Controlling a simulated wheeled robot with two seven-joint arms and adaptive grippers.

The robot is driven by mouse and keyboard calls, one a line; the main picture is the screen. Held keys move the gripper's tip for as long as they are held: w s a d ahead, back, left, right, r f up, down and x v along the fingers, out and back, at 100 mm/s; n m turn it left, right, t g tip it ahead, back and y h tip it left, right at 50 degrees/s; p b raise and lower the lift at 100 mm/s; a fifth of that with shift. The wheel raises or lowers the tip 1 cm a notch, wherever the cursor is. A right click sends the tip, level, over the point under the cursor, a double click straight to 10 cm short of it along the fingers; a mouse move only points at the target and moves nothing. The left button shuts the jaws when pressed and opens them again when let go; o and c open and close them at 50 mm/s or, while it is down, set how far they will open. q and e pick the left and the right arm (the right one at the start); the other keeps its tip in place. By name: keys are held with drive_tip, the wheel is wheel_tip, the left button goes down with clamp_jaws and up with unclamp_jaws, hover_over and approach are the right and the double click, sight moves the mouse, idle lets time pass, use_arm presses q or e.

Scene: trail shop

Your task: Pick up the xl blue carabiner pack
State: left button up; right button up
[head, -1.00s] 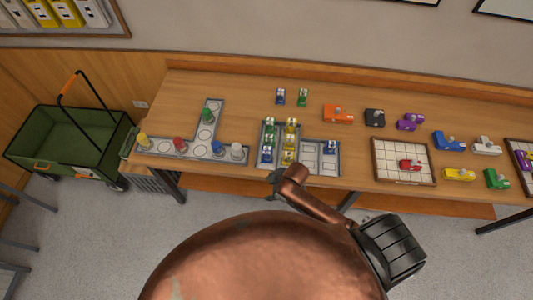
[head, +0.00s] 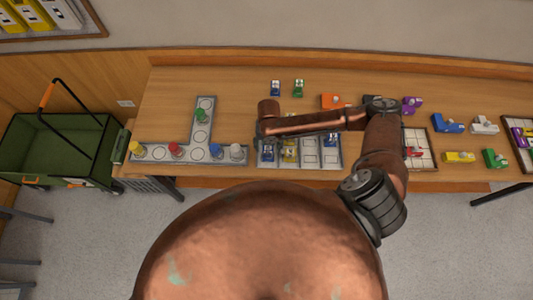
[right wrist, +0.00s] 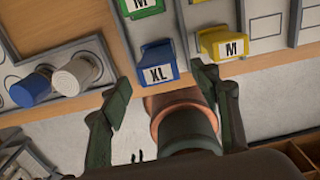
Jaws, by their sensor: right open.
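The blue pack marked XL (right wrist: 158,67) sits at the front left corner of the sectioned grey tray, seen in the right wrist view. It also shows in the head view (head: 267,153), below my right wrist. My right gripper (right wrist: 163,84) is open, with one finger on either side of the pack's near end and nothing held. Whether a finger touches the pack I cannot tell. In the head view my right arm covers part of the tray. My left gripper is not in view.
A green pack (right wrist: 142,6) marked M is behind the XL pack, and a yellow pack (right wrist: 222,42) marked M is to its right. Two packs stand behind the tray.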

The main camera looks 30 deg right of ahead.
sight(268, 147)
wheel_tip(268, 147, down, 2)
drive_tip(key=shift+s+d+f+p, duration=0.15)
drive_tip(key=shift+f+p, duration=0.1)
drive_tip(key=shift+p, duration=0.05)
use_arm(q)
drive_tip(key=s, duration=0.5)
use_arm(e)
drive_tip(key=shift+w+f, duration=0.4)
drive_tip(key=shift+f, duration=0.4)
drive_tip(key=shift+s+f, duration=0.15)
drive_tip(key=shift+f, duration=0.2)
drive_tip(key=shift+c, duration=0.7)
drive_tip(key=c, duration=0.7)
drive_tip(key=shift+c, duration=1.4)
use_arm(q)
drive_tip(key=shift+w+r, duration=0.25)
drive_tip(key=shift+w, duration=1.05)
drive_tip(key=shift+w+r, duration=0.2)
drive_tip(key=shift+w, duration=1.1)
use_arm(e)
clamp_jaws()
